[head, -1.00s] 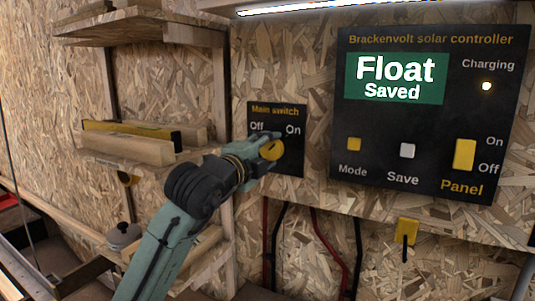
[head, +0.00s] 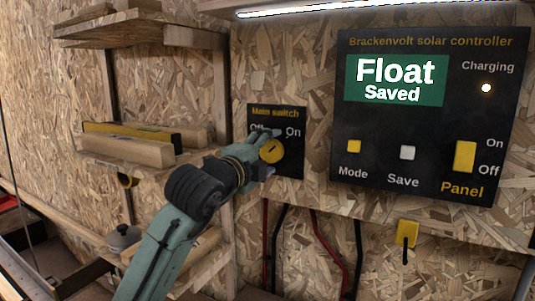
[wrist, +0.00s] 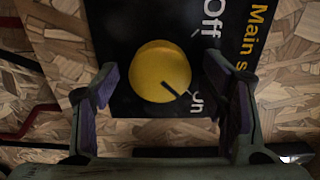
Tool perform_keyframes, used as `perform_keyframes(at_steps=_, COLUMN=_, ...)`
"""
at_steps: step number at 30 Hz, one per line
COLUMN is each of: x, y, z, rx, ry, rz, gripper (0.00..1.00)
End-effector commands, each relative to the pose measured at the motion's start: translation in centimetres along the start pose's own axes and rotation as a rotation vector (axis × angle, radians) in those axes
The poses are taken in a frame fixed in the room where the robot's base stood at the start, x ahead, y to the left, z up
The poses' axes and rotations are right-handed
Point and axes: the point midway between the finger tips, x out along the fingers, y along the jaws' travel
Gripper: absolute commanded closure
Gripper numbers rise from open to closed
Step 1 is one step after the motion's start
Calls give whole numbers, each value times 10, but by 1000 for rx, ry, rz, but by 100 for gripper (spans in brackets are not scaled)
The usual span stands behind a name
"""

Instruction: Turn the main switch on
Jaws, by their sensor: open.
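The main switch (head: 292,165) is a black plate with a round yellow knob (head: 271,151), labelled Off on the left and On on the right. In the wrist view, the knob (wrist: 160,70) is near the middle, and its dark pointer line points towards the On label (wrist: 195,102). My gripper (head: 266,152) is at the plate. In the wrist view, my gripper (wrist: 162,70) is open, with one finger on each side of the knob and visible gaps between. My fingers partly cover the Off label in the head view.
The solar controller panel (head: 430,120) to the right shows "Float Saved", with its charging light (head: 486,88) lit. A shelf with wood and a yellow level (head: 130,130) is on the left. Cables (head: 330,240) run below the switch.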

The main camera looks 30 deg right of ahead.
Motion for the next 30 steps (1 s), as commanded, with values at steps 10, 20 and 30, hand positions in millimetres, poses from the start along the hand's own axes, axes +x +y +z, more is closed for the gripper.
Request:
perform_keyframes(at_steps=10, x=-22, y=0, z=1, rx=0, ry=-2, rz=-2, gripper=34)
perform_keyframes(at_steps=20, x=-91, y=0, z=1, rx=0, ry=-2, rz=-1, gripper=34)
perform_keyframes(at_steps=30, x=-120, y=0, z=0, rx=-1, ry=0, rz=0, gripper=34)
